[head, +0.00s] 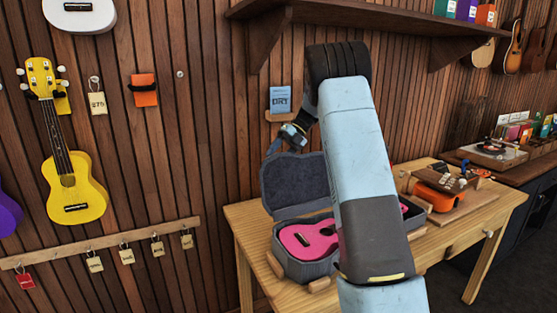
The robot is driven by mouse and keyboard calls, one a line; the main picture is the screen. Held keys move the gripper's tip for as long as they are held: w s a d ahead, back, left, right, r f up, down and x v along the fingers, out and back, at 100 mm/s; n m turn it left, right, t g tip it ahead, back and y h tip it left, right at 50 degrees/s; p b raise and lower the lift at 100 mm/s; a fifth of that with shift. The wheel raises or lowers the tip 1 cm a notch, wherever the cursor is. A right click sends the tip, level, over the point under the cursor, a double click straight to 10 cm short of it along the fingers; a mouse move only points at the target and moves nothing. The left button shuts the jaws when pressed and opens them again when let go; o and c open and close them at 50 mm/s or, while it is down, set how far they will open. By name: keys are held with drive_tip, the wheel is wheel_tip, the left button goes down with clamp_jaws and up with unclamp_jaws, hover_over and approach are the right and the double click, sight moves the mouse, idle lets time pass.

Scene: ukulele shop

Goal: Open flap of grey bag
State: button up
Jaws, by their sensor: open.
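The grey bag (296,268) lies on the wooden table with a pink ukulele (308,238) in its lower half. Its flap (297,181) stands raised at the back, its dark grey inner side facing me. My gripper (273,149) is at the top left edge of the flap, pointing down and left. It is small in view, and whether it touches the flap I cannot tell. It is open. My arm hides the right part of the bag and most of the ukulele's neck.
A blue "DRY" packet (280,99) sits on a small wall ledge just above my gripper. A shelf (345,15) juts from the wall above. An orange item (436,196) lies on a board at the table's right. A yellow ukulele (72,188) hangs at left.

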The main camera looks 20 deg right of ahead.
drive_tip(key=v, duration=1.2)
drive_tip(key=shift+w, duration=0.15)
drive_tip(key=shift+f, duration=0.1)
drive_tip(key=s+a+r+n+t+h, duration=0.1)
drive_tip(key=s+a+r+n+h, duration=0.15)
drive_tip(key=s+n, duration=0.4)
drive_tip(key=s+a+r+n+t+h, duration=0.1)
drive_tip(key=s+a+r+n, duration=0.3)
drive_tip(key=s, duration=0.5)
drive_tip(key=s+a+r+n+t+h, duration=0.1)
drive_tip(key=s+a+r+n, duration=0.2)
drive_tip(key=s+n, duration=0.4)
drive_tip(key=s+a+f+n+t+h, duration=0.1)
drive_tip(key=s+f+n, duration=0.2)
drive_tip(key=s+n, duration=0.2)
drive_tip(key=s+a+f+n+t+h, duration=0.1)
drive_tip(key=s+f+n+t+h, duration=0.1)
drive_tip(key=s+n, duration=0.4)
drive_tip(key=s+a+f+n+t+h, duration=0.1)
drive_tip(key=s+f+n, duration=0.3)
drive_tip(key=s, duration=0.9)
drive_tip(key=shift+f+n+t, duration=0.3)
drive_tip(key=shift+n, duration=0.85)
